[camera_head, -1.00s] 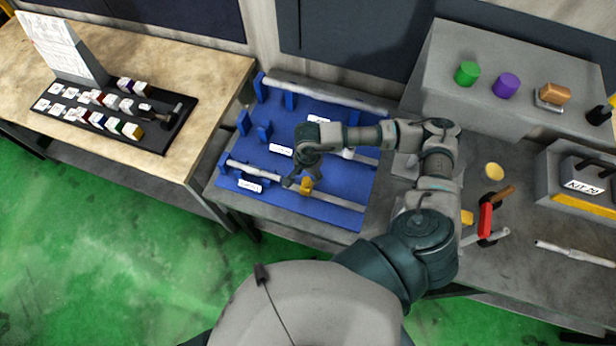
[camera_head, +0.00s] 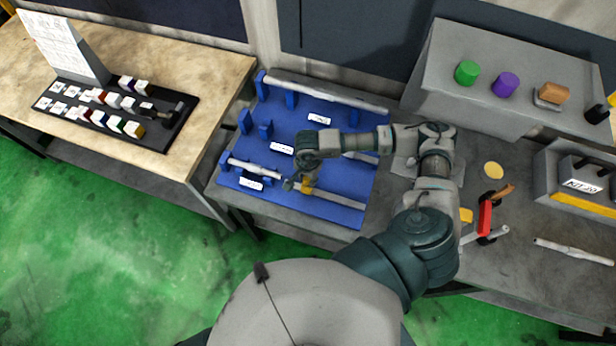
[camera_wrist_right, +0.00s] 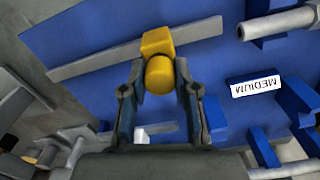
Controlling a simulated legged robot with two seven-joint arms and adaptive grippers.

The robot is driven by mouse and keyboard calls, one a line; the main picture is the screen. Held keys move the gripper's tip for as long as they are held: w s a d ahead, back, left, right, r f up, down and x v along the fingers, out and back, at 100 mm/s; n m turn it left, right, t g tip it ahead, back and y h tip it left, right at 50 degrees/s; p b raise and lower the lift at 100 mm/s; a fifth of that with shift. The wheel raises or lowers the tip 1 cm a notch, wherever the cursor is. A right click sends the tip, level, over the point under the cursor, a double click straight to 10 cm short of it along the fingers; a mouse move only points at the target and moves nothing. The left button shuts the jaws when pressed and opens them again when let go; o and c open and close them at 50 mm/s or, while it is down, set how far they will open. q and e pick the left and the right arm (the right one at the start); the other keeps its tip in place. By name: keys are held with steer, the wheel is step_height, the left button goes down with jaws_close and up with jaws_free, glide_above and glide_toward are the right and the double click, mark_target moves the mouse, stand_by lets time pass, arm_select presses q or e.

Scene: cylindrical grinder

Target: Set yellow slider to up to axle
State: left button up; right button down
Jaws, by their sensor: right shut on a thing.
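The yellow slider (camera_head: 306,186) sits on a grey rail (camera_head: 338,200) at the front of the blue fixture board (camera_head: 340,178). In the right wrist view the slider (camera_wrist_right: 158,42) shows a block with a rounded knob. My right gripper (camera_head: 303,183) has its fingers on both sides of the knob and is shut on it; the fingers also show in the wrist view (camera_wrist_right: 160,88). The light grey axle (camera_head: 255,168) lies in blue holders, in line with the rail. Its end (camera_wrist_right: 246,31) is apart from the slider, with a gap between. My left gripper is out of view.
Another long rod (camera_head: 325,94) lies in holders at the back of the board. A red-handled tool (camera_head: 486,217) and a loose shaft (camera_head: 573,251) lie on the grey table to the right.

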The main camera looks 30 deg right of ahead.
steer(key=w+a+b, duration=0.4)
steer(key=w, duration=0.1)
steer(key=shift+w+a+f+b, duration=0.2)
steer(key=shift+w+b, duration=0.05)
steer(key=shift+b, duration=0.15)
steer(key=shift+w+a+r, duration=0.1)
steer(key=shift+w+a, duration=0.05)
steer(key=shift+r, duration=0.15)
steer(key=c, duration=1.1)
jaws_free()
steer(key=shift+o, duration=1.2)
steer(key=shift+w, duration=0.1)
